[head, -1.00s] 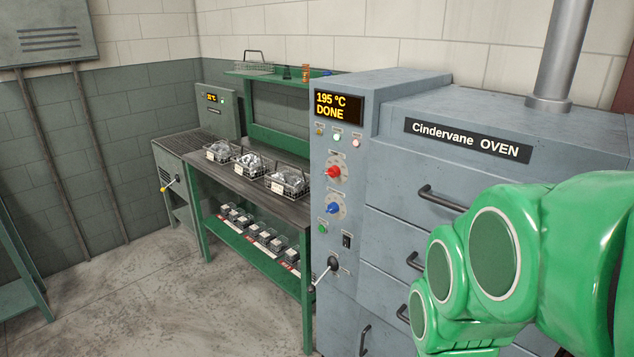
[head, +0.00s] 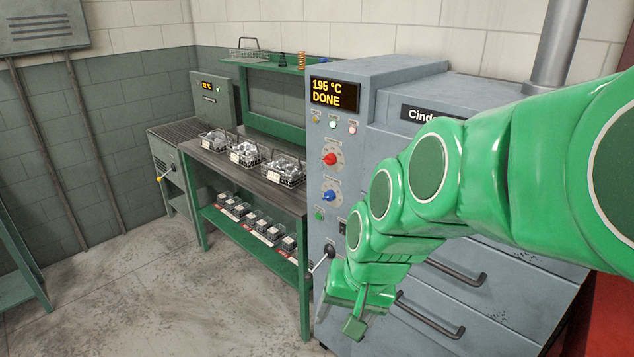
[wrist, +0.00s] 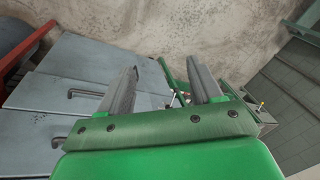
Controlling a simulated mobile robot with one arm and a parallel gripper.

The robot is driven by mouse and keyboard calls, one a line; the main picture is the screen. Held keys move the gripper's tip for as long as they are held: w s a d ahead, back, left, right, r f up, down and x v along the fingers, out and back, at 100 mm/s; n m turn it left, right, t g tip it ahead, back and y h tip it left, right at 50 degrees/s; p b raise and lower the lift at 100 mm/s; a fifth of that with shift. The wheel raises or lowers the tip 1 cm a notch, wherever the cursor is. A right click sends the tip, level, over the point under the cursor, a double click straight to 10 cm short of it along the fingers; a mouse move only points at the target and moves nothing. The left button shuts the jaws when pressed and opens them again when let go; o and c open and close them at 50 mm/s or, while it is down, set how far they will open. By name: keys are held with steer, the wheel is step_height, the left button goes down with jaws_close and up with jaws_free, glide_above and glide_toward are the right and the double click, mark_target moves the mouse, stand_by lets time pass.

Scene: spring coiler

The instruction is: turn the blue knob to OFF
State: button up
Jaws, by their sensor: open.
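The blue knob (head: 328,196) sits on the oven's control panel, below a red knob (head: 330,159). Its dial markings are too small to read. My gripper (head: 360,318) is low in front of the oven drawers, below and a little right of the blue knob and apart from it. In the wrist view my gripper (wrist: 163,88) shows two spread fingers with nothing between them. The blue knob cannot be made out clearly in the wrist view. The oven display (head: 334,94) reads 195 °C DONE.
A lever (head: 325,258) sticks out of the lower panel, close to my gripper's left. Drawer handles (head: 455,272) project from the oven front. A bench (head: 255,183) with wire baskets stands left. The floor (head: 150,300) in front is clear.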

mark_target(325, 198)
steer(key=w+a+r+m+t+y, duration=0.1)
steer(key=w+a+r+m+t, duration=0.15)
steer(key=w+a+m, duration=0.7)
steer(key=w+a+r+t+y, duration=0.1)
steer(key=w+a+t, duration=0.3)
steer(key=w, duration=1.2)
steer(key=w+a+r+m+t+y, duration=0.15)
steer(key=w+a+m+t, duration=0.35)
steer(key=w, duration=0.7)
steer(key=w+d+f+m+t+h, duration=0.2)
steer(key=w+d+f+m+h, duration=0.1)
steer(key=w+f+m+h, duration=0.6)
steer(key=w+d+f+m+g+h, duration=0.1)
steer(key=d+f+m+h, duration=0.6)
steer(key=d+m+h, duration=0.3)
steer(key=shift+m+y, duration=0.35)
steer(key=shift+y, duration=0.4)
steer(key=shift+x, duration=3.95)
steer(key=shift+s+d+f, duration=0.1)
steer(key=shift+f, duration=0.1)
steer(key=shift+c, duration=0.3)
